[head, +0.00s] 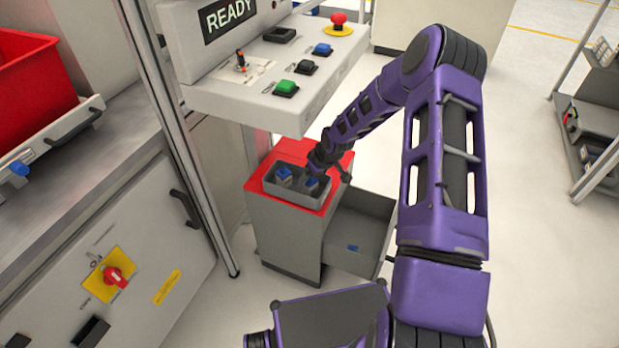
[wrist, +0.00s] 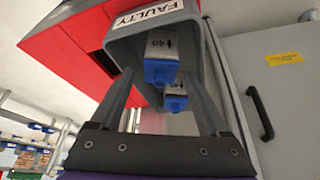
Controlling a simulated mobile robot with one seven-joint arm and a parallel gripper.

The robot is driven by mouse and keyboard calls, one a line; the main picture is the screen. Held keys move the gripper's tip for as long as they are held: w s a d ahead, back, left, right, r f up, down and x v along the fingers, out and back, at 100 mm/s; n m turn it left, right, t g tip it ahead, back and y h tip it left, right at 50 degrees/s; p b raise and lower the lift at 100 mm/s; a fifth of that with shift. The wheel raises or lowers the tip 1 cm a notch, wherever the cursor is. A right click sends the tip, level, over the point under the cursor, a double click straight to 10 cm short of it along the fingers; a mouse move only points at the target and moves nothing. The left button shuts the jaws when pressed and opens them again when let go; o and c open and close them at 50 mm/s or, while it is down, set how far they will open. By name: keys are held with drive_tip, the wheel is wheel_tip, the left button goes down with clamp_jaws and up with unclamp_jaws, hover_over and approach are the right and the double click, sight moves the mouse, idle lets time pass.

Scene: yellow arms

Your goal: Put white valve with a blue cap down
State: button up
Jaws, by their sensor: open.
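Two white valves with blue caps show in the grey bin (head: 322,203) on the red-topped cabinet. In the head view, one valve (head: 284,176) is at the bin's left and the other (head: 312,184) is beneath my gripper (head: 318,168). Whether a finger touches a valve, I cannot tell. The bin (wrist: 205,75) carries a FAULTY label.
An open grey drawer (head: 358,230) with a small blue item (head: 352,247) juts from the cabinet. A control panel (head: 290,70) overhangs at the upper left. A red crate (head: 35,85) stands on the left bench. Shelving (head: 595,120) stands far right; floor between is clear.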

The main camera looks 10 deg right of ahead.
drive_tip(key=p+v, duration=0.1)
drive_tip(key=v, duration=1)
drive_tip(key=shift+p, duration=0.4)
